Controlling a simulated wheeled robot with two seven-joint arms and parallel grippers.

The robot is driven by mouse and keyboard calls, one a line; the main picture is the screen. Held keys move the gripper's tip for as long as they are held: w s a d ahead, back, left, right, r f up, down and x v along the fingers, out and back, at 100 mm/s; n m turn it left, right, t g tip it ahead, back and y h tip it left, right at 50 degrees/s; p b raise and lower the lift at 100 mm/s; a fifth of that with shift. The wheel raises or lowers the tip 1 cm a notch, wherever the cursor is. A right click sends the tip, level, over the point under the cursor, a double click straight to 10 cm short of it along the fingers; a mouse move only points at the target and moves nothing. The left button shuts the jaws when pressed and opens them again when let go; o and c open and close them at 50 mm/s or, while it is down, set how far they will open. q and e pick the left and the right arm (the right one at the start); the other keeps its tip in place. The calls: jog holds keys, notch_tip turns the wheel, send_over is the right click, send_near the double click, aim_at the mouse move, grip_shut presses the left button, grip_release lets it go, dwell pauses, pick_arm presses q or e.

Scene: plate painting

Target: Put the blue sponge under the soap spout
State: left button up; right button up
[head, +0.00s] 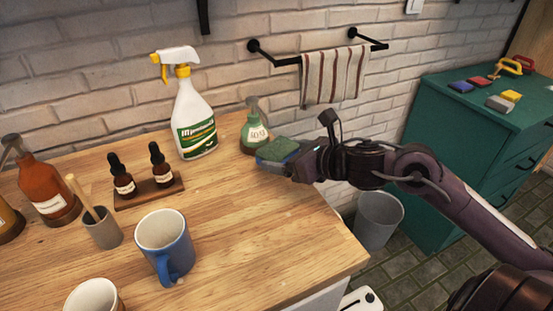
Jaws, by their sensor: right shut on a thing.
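The blue sponge (270,155) has a green top layer and is in my right gripper (296,163), near the back right edge of the wooden counter. My right gripper is shut on its right side, and the fingers hide part of it. The green soap bottle (255,137) with a white label stands just behind and left of the sponge. Its pump spout (252,103) is above and behind the sponge in the picture. I cannot tell whether the sponge touches the counter or the bottle. My left gripper is not in view.
A white spray bottle (194,125) stands left of the soap. Two dropper bottles on a wooden stand (160,194), a blue mug (163,243) and a brown bottle (45,190) are further left. A striped towel (333,77) hangs behind. The counter's front middle (250,235) is clear.

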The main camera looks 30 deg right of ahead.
aim_at(279, 149)
jog(key=shift+w+a+r+p, duration=0.1)
jog(key=shift+w+a+p, duration=0.15)
jog(key=shift+w, duration=0.5)
jog(key=shift+w+a+p, duration=0.1)
jog(key=shift+w+a, duration=0.15)
jog(key=shift+w, duration=0.45)
jog(key=shift+s+f, duration=0.1)
jog(key=shift+f, duration=1.75)
jog(key=shift+f, duration=0.2)
jog(key=o, duration=1)
jog(key=shift+c, duration=0.2)
jog(key=shift+r, duration=0.1)
jog(key=shift+r, duration=0.2)
jog(key=shift+s+d+f, duration=0.1)
jog(key=shift+s+d, duration=0.05)
jog(key=shift+s, duration=0.05)
jog(key=v, duration=1.1)
jog(key=shift+s, duration=0.3)
